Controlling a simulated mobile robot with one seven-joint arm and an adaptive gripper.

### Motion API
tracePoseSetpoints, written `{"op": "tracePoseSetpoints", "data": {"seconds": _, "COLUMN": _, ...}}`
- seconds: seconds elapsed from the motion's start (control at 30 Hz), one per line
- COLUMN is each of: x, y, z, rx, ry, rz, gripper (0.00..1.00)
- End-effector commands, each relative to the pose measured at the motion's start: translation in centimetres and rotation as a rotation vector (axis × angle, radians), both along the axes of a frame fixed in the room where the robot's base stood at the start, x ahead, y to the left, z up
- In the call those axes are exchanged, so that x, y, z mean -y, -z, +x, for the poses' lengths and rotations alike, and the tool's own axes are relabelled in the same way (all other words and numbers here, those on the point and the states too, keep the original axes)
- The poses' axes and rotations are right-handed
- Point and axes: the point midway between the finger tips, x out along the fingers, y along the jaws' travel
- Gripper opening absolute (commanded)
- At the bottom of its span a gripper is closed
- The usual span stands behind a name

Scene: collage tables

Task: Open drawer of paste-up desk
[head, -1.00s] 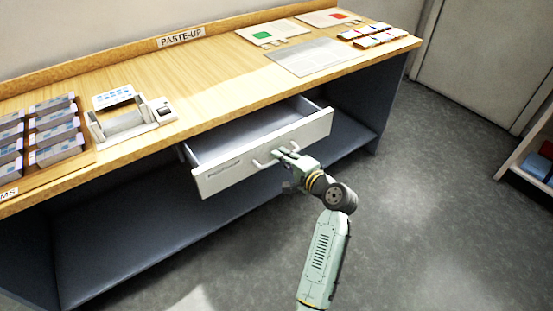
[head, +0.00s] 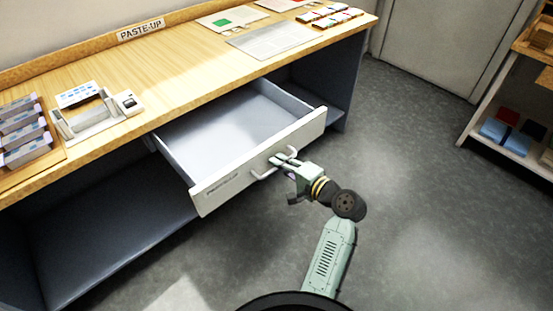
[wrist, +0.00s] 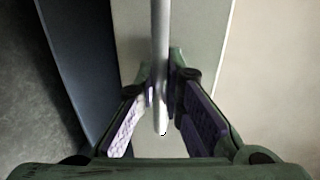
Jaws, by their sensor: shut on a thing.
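The paste-up desk (head: 190,75) has a wooden top and a dark lower body. Its drawer (head: 258,160) is pulled well out, and its inside looks empty in the head view. The white drawer front carries a bar handle (head: 264,174), which also shows in the wrist view as a pale bar (wrist: 160,60). My gripper (head: 284,161) is at the drawer front, shut on the handle. In the wrist view my two fingers (wrist: 158,115) stand on either side of the bar. The exact contact is partly hidden.
On the desk top are a tray of grey boxes (head: 22,130), a white device (head: 95,112), a printed sheet (head: 275,38) and several small blocks (head: 328,15). A shelf (head: 515,146) stands at the right. Grey floor (head: 410,160) lies clear between.

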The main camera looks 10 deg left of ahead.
Motion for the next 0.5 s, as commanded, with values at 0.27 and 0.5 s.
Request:
{"op": "tracePoseSetpoints", "data": {"seconds": 0.27, "x": 0.02, "y": 0.03, "z": -0.02, "rx": 0.0, "ry": 0.0, "rz": 0.0, "gripper": 0.0}}
{"op": "tracePoseSetpoints", "data": {"seconds": 0.5, "x": 0.01, "y": 0.02, "z": 0.01, "rx": 0.0, "ry": 0.0, "rz": 0.0, "gripper": 0.23}}
